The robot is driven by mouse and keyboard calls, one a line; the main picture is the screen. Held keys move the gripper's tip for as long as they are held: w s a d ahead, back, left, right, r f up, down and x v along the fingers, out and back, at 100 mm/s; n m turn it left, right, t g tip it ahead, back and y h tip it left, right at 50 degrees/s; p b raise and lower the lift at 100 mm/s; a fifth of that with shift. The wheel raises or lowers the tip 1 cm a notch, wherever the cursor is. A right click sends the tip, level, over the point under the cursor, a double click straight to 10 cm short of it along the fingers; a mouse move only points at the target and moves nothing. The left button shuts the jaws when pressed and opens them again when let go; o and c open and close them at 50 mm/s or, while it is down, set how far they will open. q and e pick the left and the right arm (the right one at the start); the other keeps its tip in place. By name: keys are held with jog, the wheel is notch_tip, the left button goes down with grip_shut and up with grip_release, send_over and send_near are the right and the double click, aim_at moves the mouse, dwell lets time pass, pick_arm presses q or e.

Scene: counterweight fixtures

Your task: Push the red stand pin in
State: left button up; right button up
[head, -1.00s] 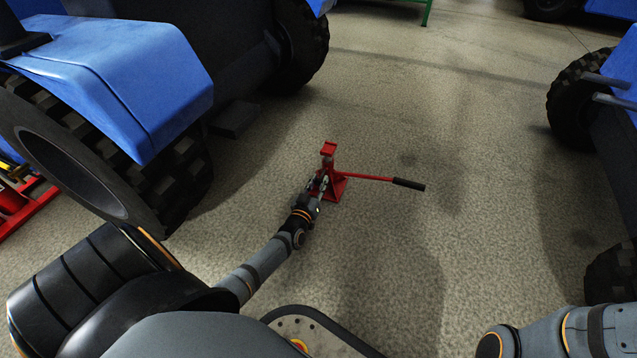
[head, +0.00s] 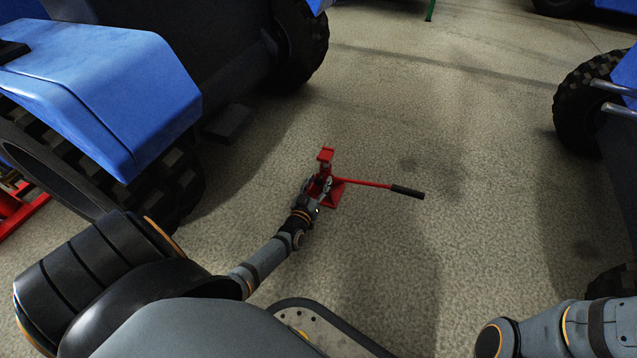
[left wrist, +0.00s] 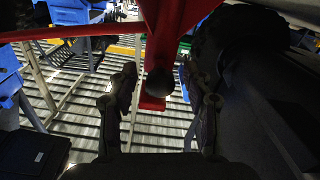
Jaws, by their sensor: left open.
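The red stand (head: 334,192) is upright on the floor in the middle of the head view, with a long red lever ending in a black grip. My left gripper (head: 319,184) is at the near side of the stand and partly covers its body. In the left wrist view the red stand (left wrist: 175,22) fills the top centre. A dark round knob (left wrist: 160,82), which looks like the pin's end, shows between the two spread fingers of my left gripper (left wrist: 160,76). The gripper is open, and clear gaps show beside the knob. My right gripper is out of view.
Blue tractors with big black tyres stand at the left (head: 100,90) and right (head: 585,100). A red frame (head: 18,210) lies at the far left. The lever's black grip (head: 407,191) sticks out to the right. The concrete floor around the stand is clear.

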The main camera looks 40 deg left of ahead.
pick_arm(q)
jog(key=v, duration=1.2)
